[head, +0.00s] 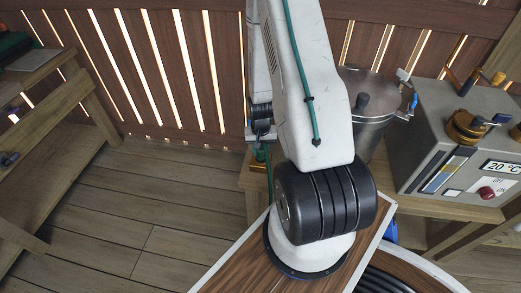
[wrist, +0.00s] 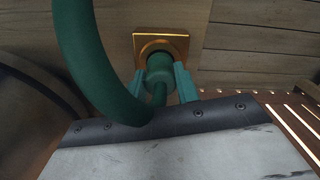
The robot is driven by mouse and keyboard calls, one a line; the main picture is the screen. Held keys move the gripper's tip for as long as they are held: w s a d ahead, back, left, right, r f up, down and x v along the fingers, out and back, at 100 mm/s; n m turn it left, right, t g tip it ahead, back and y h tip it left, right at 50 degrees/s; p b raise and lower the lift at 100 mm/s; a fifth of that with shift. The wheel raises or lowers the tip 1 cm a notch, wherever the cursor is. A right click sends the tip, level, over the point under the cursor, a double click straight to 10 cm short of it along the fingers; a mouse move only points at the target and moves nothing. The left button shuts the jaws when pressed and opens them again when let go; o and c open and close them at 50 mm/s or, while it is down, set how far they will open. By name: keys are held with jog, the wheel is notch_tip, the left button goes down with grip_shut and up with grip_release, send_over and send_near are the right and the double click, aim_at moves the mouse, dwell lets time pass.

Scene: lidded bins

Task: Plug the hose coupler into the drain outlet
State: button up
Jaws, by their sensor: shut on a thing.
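The green hose coupler (wrist: 158,64) is in the middle of the wrist view, between the teal fingers of my gripper (wrist: 160,78), which is shut on it. A thick green hose (wrist: 84,62) loops from the upper left and bends down near the coupler. A square brass-coloured plate (wrist: 180,42), apparently the drain outlet, lies straight beyond the coupler. The coupler's end overlaps the plate's centre and hides any opening. I cannot tell whether it touches or enters it.
Wooden boards (wrist: 255,40) surround the plate. In the head view, a grey control box (head: 440,130) and a lidded metal pot (head: 372,95) stand on a wooden bench at right. A wooden bench (head: 50,90) is at left. The deck floor (head: 135,215) between is clear.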

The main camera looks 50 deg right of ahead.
jog(key=shift+f, duration=0.7)
jog(key=o, duration=1.2)
jog(key=shift+c, duration=0.2)
jog(key=shift+r, duration=0.1)
notch_tip(320, 180, up, 8)
jog(key=shift+f, duration=0.2)
